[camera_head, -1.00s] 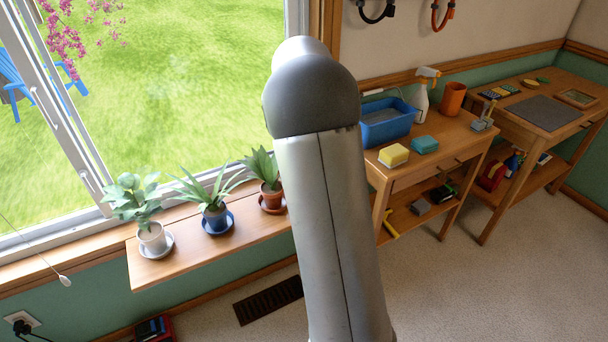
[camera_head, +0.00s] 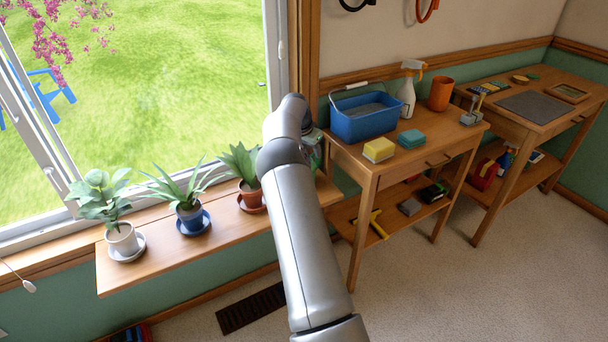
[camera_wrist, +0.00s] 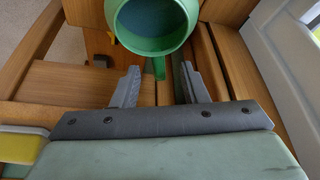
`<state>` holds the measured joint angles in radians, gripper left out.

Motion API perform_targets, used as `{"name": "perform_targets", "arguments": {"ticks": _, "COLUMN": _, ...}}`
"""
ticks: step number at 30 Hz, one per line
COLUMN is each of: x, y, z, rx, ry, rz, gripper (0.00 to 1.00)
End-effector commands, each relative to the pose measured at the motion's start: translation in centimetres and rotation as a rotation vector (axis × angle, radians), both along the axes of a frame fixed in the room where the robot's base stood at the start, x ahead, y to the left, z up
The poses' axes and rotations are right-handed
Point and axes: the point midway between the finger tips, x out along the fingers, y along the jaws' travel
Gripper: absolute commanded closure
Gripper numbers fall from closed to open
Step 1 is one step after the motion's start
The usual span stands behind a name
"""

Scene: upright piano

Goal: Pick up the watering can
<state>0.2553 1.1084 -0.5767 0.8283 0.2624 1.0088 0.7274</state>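The watering can appears in the wrist view as a green round, open-topped body (camera_wrist: 152,22) at the top, with a narrow green part running down from it toward the gap between my fingers. My gripper (camera_wrist: 160,72) is open, its two grey fingers apart, with the can just beyond the fingertips. I see no finger closed on it. In the head view a bit of green (camera_head: 313,150), likely the can, shows at the right end of the window shelf, mostly hidden behind my arm.
The window shelf (camera_head: 150,262) holds several potted plants left of my arm. On the right, a wooden table (camera_head: 395,172) holds a blue tub (camera_head: 370,125), sponges, a spray bottle (camera_head: 407,95) and an orange pot (camera_head: 440,93). The window frame stands close behind my arm.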

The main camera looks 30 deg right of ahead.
Motion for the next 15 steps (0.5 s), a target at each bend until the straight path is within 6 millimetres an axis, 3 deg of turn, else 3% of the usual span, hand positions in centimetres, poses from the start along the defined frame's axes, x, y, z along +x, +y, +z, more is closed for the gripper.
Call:
{"name": "perform_targets", "arguments": {"ticks": 8, "x": 0.3, "y": -0.9, "z": -2.1, "rx": -0.002, "ry": -0.001, "rz": 0.001, "gripper": 0.60}}
{"name": "perform_targets", "arguments": {"ticks": 15, "x": 0.4, "y": -2.5, "z": -5.3, "rx": -0.002, "ry": 0.002, "rz": 0.002, "gripper": 0.60}}
